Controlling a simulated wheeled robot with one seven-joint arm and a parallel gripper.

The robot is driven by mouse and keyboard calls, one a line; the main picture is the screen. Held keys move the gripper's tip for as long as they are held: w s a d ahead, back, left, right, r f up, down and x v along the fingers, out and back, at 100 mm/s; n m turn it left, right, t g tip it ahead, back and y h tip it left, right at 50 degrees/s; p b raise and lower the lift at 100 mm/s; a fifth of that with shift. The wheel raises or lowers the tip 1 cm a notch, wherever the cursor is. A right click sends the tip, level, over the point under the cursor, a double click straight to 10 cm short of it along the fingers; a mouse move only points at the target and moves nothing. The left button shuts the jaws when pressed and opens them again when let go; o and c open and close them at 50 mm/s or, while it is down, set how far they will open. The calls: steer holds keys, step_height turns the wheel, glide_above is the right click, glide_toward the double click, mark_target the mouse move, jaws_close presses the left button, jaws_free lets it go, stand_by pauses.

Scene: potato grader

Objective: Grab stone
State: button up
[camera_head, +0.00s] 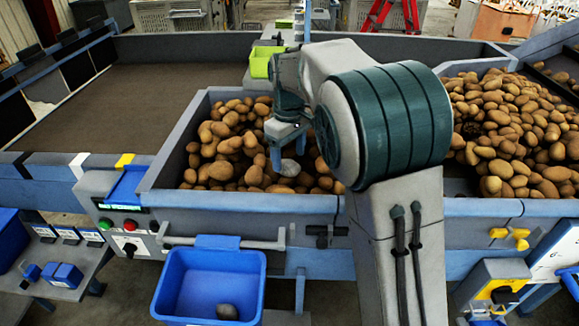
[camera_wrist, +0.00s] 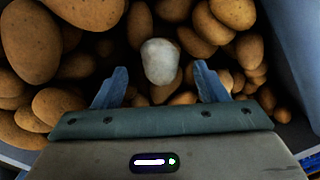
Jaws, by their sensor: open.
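A pale grey-white stone (camera_head: 289,168) lies among brown potatoes in the middle bin. In the wrist view the stone (camera_wrist: 160,61) sits just beyond and between the two blue fingertips. My gripper (camera_head: 288,158) is over the middle bin, pointing down, with its fingers apart. In the wrist view my gripper (camera_wrist: 156,82) is open and empty, with a finger on either side of the stone's near end. I cannot tell how high the fingertips are above the potatoes. Part of the stone is hidden by my gripper in the head view.
Potatoes (camera_head: 225,145) surround the stone closely. The middle bin's front wall (camera_head: 240,201) is near. A blue bin (camera_head: 208,285) at the front holds one grey stone (camera_head: 227,312). A green container (camera_head: 262,62) stands behind. More potatoes (camera_head: 505,125) fill the right bin.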

steer(key=shift+f, duration=1.3)
steer(key=c, duration=1.1)
steer(key=shift+c, duration=0.2)
steer(key=shift+r, duration=0.1)
